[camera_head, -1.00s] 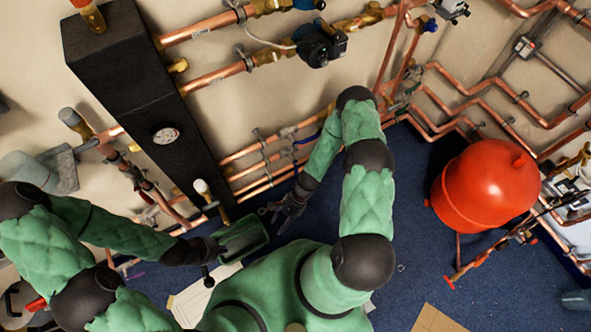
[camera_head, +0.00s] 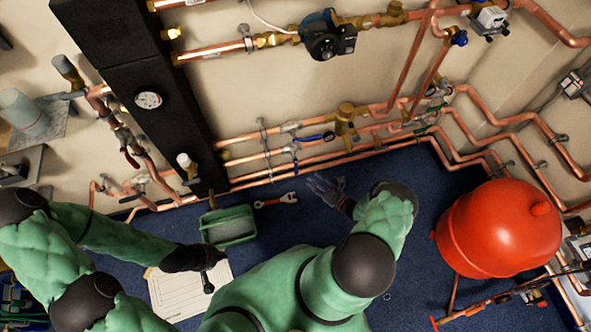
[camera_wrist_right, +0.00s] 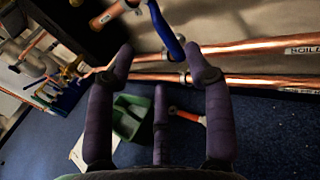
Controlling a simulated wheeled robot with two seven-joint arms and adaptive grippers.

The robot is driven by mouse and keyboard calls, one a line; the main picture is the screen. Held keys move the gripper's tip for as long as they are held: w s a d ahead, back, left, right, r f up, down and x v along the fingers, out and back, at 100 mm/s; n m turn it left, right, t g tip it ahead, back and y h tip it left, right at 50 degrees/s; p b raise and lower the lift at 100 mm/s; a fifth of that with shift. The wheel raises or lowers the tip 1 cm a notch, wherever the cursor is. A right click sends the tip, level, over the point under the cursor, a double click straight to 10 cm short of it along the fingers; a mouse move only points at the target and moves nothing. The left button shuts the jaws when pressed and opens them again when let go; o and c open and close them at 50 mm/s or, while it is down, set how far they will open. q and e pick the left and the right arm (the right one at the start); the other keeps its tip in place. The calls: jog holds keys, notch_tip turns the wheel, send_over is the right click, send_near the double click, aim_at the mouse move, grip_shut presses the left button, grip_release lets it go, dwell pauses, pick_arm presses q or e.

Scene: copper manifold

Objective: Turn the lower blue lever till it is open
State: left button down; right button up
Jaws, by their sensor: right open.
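Two blue levers sit on the low copper pipes along the wall. The upper blue lever (camera_head: 328,136) lies along its pipe; the lower blue lever (camera_head: 294,153) is on the pipe beneath, smaller and angled across it. My right gripper (camera_head: 324,184) is below and to the right of both, open and empty, apart from the pipes. In the right wrist view a blue lever (camera_wrist_right: 166,32) shows just beyond the spread fingers of the right gripper (camera_wrist_right: 158,72); I cannot tell which one. My left gripper (camera_head: 208,262) is at lower left above the paper; its fingers are unclear.
A green bin (camera_head: 230,223) and a red-handled wrench (camera_head: 276,200) lie on the blue floor near the pipes. A paper sheet (camera_head: 178,294) lies at lower left. A red tank (camera_head: 497,230) stands right. A black column (camera_head: 160,108) stands left.

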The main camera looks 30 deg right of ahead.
aim_at(297, 169)
jog(key=b+x, duration=0.2)
jog(key=x, duration=0.8)
jog(key=shift+w+a, duration=0.15)
jog(key=shift+w, duration=0.15)
grip_shut()
